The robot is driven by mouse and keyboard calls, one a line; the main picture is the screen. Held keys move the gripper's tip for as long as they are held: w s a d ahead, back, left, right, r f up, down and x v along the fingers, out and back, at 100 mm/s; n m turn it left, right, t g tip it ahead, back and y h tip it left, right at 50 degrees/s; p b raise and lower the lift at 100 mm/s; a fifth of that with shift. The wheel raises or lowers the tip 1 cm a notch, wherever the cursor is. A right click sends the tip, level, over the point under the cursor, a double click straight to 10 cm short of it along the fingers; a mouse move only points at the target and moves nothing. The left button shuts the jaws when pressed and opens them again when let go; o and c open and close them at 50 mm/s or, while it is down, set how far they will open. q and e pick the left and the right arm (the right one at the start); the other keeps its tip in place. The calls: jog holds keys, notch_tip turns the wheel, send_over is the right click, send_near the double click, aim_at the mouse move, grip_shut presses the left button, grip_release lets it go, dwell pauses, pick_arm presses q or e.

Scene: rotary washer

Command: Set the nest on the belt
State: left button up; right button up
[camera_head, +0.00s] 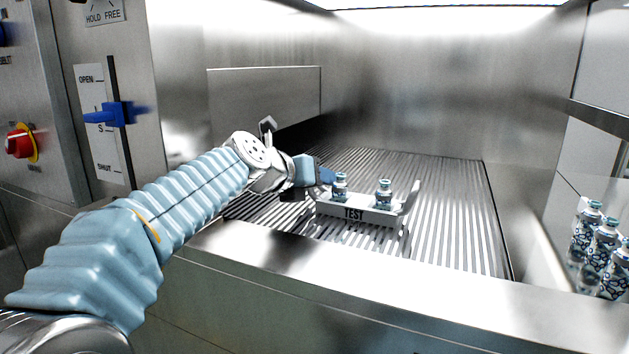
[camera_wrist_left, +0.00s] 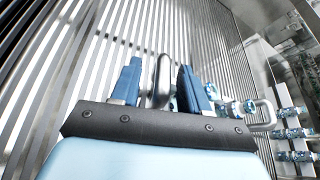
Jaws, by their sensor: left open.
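The nest (camera_head: 357,213) is a pale metal tray with a "TEST" label on its front, holding two small vials (camera_head: 384,194). It is over the slatted belt (camera_head: 452,200) inside the steel chamber, level; I cannot tell for sure whether its underside touches the slats. My left gripper (camera_head: 326,177) is at the nest's left end. In the left wrist view, the gripper's (camera_wrist_left: 158,70) blue fingers are spread, one on each side of the nest's grey upright handle (camera_wrist_left: 161,82), with gaps visible. The right handle (camera_head: 411,196) is free. My right gripper is out of view.
Several patterned vials (camera_head: 598,245) stand at the right outside the chamber. A steel front ledge (camera_head: 330,275) borders the belt. A panel at the left has a blue lever (camera_head: 115,114) between OPEN and SHUT and a red knob (camera_head: 19,142). The belt behind the nest is clear.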

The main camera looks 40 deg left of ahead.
pick_arm(q)
jog(key=v, duration=1.2)
